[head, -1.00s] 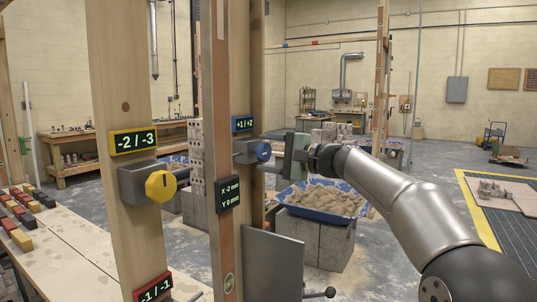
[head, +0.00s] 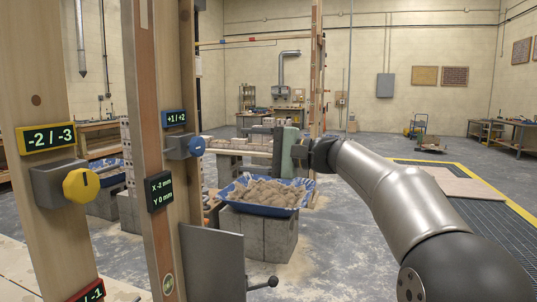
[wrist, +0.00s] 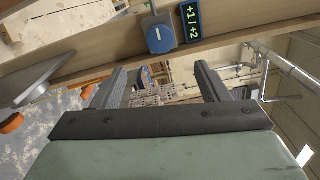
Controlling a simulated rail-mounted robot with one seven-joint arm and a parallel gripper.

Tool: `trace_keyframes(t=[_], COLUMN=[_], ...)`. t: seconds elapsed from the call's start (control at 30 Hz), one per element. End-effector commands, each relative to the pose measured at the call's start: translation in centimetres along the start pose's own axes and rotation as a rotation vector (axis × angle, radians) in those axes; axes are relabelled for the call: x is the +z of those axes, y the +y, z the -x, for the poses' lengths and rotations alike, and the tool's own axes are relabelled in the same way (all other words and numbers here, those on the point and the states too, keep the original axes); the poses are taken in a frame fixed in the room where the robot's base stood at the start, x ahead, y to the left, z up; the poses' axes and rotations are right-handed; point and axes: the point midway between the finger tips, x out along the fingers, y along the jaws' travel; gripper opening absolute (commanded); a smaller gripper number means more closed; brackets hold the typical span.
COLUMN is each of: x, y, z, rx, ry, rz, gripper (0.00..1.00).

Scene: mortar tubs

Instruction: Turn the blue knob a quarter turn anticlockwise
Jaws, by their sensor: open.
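The blue knob (head: 197,146) sits on a grey housing on the wooden post, below a blue-framed display reading +1 / +2 (head: 175,119). The knob also shows in the wrist view (wrist: 160,39), with a pale line across its face. My gripper (head: 246,142) is to the right of the knob in the head view, apart from it. In the wrist view my gripper (wrist: 158,70) has its two fingers spread with nothing between them, and the knob appears beyond the fingertips, near the top of the picture.
A yellow knob (head: 81,186) with a -2 / -3 display (head: 50,138) is on the nearer left post. A dark display (head: 159,191) reads X -2 mm, Y 0 mm. A grey plate (head: 212,262) juts from the post below. A blue mortar tub (head: 262,209) stands on blocks behind.

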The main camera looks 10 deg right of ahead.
Motion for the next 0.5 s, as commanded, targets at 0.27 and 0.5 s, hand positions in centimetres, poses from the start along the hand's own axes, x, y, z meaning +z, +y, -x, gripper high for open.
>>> trace_keyframes(t=[0.27,0.5], x=[0.0,0.0], y=[0.0,0.0], z=[3.8,4.2], rx=[0.001,0.001], ry=[0.001,-0.001], rz=[0.000,0.000], gripper=[0.69,0.69])
